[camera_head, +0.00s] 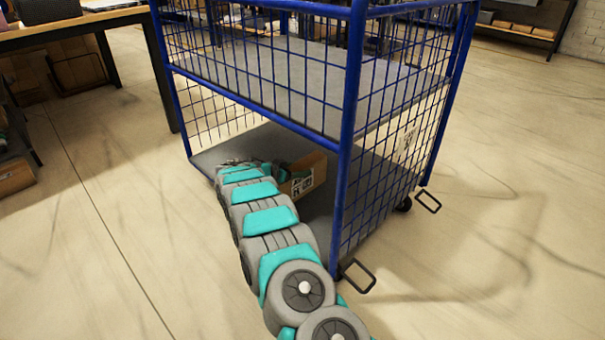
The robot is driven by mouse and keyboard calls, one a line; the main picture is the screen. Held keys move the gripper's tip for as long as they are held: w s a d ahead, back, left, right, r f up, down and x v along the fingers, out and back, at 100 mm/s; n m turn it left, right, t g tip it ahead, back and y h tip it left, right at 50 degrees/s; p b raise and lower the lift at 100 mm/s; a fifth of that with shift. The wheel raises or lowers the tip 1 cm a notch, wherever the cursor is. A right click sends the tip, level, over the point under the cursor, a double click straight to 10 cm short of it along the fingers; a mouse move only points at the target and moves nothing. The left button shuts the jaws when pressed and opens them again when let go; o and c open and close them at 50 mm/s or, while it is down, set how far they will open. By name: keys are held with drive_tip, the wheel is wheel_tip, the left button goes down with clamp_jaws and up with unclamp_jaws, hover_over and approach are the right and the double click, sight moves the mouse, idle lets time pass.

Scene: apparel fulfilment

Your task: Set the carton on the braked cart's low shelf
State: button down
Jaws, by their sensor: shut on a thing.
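A blue wire-mesh cart (354,100) stands in the middle of the view, with a grey upper deck and a grey low shelf (378,190). My arm reaches from the bottom of the picture through the cart's open lower front. My gripper (283,172) is at the far end of the arm, over the low shelf, and small in the view. It is shut on the brown carton (312,170), which has a white label on its near face. The carton is inside the lower bay, partly hidden by my arm. I cannot tell whether it touches the shelf.
A blue corner post (347,150) stands just right of my arm. Black pedals (357,275) stick out near the cart's wheels. A wooden table (75,28) with brown boxes below stands at the left. The low shelf is clear right of the carton.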

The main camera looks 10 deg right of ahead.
drive_tip(key=shift+w+d, duration=0.95)
drive_tip(key=shift+w+d+f, duration=0.1)
drive_tip(key=shift+f, duration=1.75)
drive_tip(key=shift+f+b, duration=0.15)
drive_tip(key=shift+b, duration=0.2)
unclamp_jaws()
